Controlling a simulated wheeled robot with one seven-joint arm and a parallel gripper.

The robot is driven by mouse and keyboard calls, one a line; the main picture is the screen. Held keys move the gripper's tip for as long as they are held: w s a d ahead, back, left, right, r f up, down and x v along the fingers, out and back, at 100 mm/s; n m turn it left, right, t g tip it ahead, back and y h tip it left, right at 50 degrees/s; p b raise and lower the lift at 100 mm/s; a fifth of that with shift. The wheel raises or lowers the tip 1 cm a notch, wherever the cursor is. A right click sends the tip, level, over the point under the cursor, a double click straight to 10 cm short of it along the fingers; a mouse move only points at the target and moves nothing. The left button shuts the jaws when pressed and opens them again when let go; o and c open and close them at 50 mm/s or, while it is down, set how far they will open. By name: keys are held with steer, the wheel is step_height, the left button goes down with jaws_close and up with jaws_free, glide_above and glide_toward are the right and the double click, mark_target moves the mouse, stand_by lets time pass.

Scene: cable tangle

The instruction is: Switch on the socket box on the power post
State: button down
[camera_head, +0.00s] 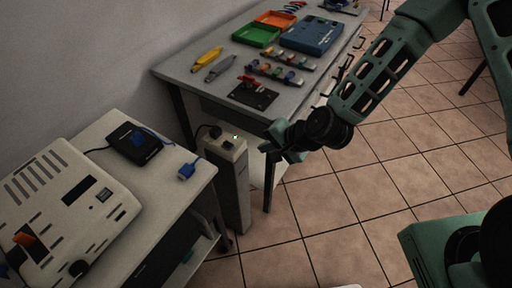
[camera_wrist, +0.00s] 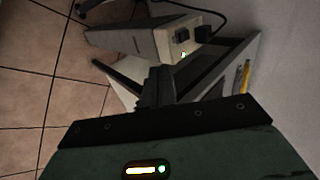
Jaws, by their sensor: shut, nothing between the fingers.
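The power post (camera_head: 238,195) is a pale upright column between the two tables. The socket box (camera_head: 224,150) forms its top, with a black plug (camera_head: 214,131) at the back, a small dark switch (camera_head: 228,145) and a lit green light (camera_head: 235,137). In the wrist view the box (camera_wrist: 163,43) lies above the fingers, with the switch (camera_wrist: 182,35), the plug (camera_wrist: 203,34) and the green light (camera_wrist: 183,55) visible. My gripper (camera_head: 281,142) is shut and empty, to the right of the box and apart from it. Its fingers (camera_wrist: 154,86) show together in the wrist view. The switch's tilt is too small to tell.
A grey table (camera_head: 205,92) with trays and tools stands behind the post. A nearer table (camera_head: 175,190) holds a pale device (camera_head: 60,215), a black box (camera_head: 134,145) and a blue connector (camera_head: 188,170). A black cable runs from the plug. Tiled floor (camera_head: 340,205) is clear at right.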

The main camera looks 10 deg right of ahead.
steer(key=shift+v, duration=1.1)
steer(key=shift+s+f, duration=0.1)
steer(key=shift+s, duration=0.05)
steer(key=s+d+r+n+g+h, duration=0.2)
steer(key=s+r+n+h, duration=0.1)
steer(key=s+r+n, duration=0.4)
steer(key=s+d+r+n+g+h, duration=0.3)
steer(key=s+r+n, duration=0.5)
steer(key=s+r, duration=0.5)
steer(key=shift+s+d, duration=0.2)
steer(key=shift+s, duration=0.1)
steer(key=shift+a, duration=0.15)
